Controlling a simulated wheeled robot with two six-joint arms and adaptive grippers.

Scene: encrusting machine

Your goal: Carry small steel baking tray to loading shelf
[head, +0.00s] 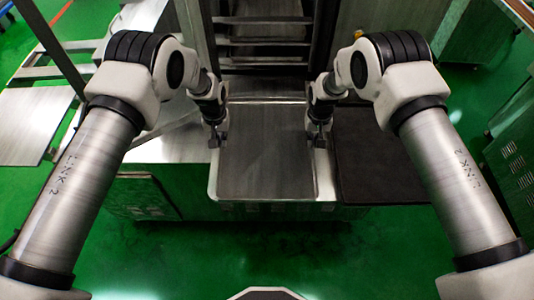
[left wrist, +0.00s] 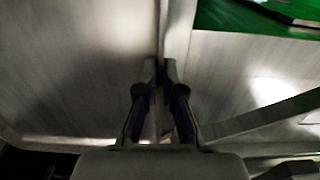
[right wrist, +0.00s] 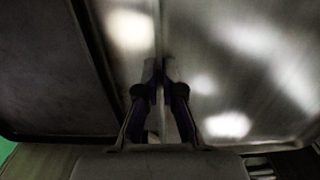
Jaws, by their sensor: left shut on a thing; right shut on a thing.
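The small steel baking tray (head: 265,165) is a flat grey sheet with a raised rim, in the middle of the head view. My left gripper (head: 214,140) is shut on its left rim, and my right gripper (head: 319,138) is shut on its right rim. In the left wrist view the tray (left wrist: 75,80) lies left of the fingers (left wrist: 160,70). In the right wrist view the tray (right wrist: 250,80) lies right of the fingers (right wrist: 161,70). I cannot tell whether the tray touches the surface below. A dark rack with several level shelves (head: 265,42) stands just beyond the tray.
A dark flat tray or mat (head: 378,160) lies close to the right of the steel tray; it also shows in the right wrist view (right wrist: 45,70). A steel surface (head: 165,148) lies to the left. Cabinets (head: 480,30) stand at right. Green floor (head: 260,250) is open in front.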

